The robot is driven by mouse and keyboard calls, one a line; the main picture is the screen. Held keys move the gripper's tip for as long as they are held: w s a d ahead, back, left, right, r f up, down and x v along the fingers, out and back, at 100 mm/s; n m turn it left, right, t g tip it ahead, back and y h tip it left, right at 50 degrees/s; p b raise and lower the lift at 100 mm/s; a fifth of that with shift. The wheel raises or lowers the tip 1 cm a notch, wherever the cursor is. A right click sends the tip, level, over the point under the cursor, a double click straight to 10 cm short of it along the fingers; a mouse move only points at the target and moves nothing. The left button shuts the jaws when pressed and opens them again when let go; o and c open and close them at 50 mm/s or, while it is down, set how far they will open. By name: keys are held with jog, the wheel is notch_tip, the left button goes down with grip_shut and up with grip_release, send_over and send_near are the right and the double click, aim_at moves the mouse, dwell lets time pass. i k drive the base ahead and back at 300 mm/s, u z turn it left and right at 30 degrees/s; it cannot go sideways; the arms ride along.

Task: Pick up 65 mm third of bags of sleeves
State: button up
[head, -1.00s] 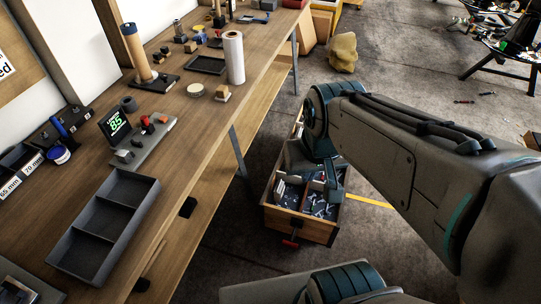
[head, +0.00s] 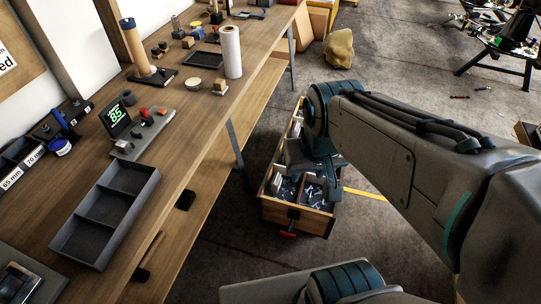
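A wooden crate (head: 274,211) with dividers stands on the floor beside the workbench. Small bags (head: 288,190) with pale and dark contents lie in its near compartments; their size labels cannot be read. My gripper (head: 331,190) points down over the crate, at its right side. Its fingers are small and partly hidden by the arm, so I cannot tell whether they are open or shut or touch a bag. My arm hides the crate's far right part.
The workbench (head: 190,150) runs along the left, with a grey three-compartment tray (head: 153,190) and a display reading 85 (head: 115,117). Bins labelled 65 mm and 70 mm (head: 12,178) sit at its left. A yellowish sack (head: 339,48) stands farther back.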

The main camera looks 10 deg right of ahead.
aim_at(276, 184)
jog(key=k, duration=1.2)
jog(key=z, duration=0.65)
jog(key=i, duration=0.65)
jog(key=z, duration=0.75)
jog(key=i, duration=0.9)
jog(key=u, duration=0.75)
jog(key=i, duration=0.7)
jog(key=u, duration=0.7)
